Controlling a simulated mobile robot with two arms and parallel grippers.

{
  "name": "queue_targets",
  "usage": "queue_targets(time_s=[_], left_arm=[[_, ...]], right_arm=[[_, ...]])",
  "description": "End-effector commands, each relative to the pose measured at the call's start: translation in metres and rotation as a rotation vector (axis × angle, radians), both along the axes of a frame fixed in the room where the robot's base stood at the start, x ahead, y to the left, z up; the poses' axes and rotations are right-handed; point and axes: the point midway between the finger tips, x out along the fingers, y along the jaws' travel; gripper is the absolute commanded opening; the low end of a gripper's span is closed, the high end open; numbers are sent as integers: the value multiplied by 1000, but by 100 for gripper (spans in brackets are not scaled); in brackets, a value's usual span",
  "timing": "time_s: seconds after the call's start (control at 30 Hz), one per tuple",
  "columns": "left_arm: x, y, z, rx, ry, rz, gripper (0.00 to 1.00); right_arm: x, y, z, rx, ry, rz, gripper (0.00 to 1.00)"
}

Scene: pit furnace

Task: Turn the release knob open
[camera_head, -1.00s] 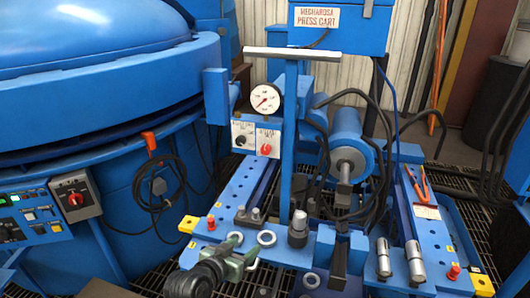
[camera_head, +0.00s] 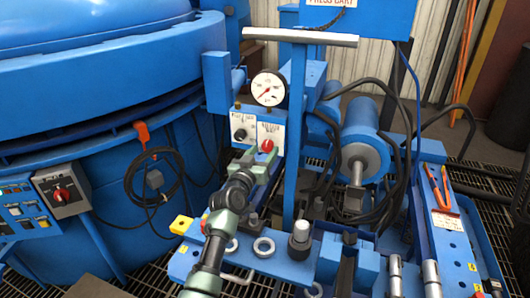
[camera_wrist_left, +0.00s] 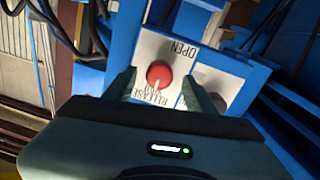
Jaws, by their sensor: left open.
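The red release knob (camera_head: 267,146) sits on a white plate on the front of the blue press cart, below a round gauge. In the left wrist view the red knob (camera_wrist_left: 159,75) shows with upside-down RELEASE and OPEN lettering beside it. My left gripper (camera_head: 263,160) is open in front of the plate, just below the knob in the head view. In the left wrist view its two fingers (camera_wrist_left: 158,80) stand on either side of the knob, with gaps visible. Contact cannot be told. My right gripper is not in view.
A dark knob (camera_head: 240,134) on another plate is close to the left of the red one. The pressure gauge (camera_head: 268,88) is above. A blue upright post (camera_head: 297,140) stands just right of the plates. The big blue furnace (camera_head: 90,110) fills the left.

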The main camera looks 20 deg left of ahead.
Motion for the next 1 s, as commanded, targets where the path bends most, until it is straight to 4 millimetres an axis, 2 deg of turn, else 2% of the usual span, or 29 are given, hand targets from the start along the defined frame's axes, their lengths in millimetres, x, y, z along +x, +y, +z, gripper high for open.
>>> queue_targets(time_s=[0.13,0.4,0.43,0.6,0.63,1.0], left_arm=[[12,-1,0,0,1,0,55],[14,-1,0,0,1,0,55],[14,-1,0,0,1,0,53],[13,-1,0,0,1,0,5],[13,-1,0,0,1,0,0],[13,-1,0,-55,3,0,0]], right_arm=[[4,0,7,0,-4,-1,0],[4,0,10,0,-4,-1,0],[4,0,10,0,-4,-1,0],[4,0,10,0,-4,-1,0],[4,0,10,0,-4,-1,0],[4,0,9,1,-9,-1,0]])
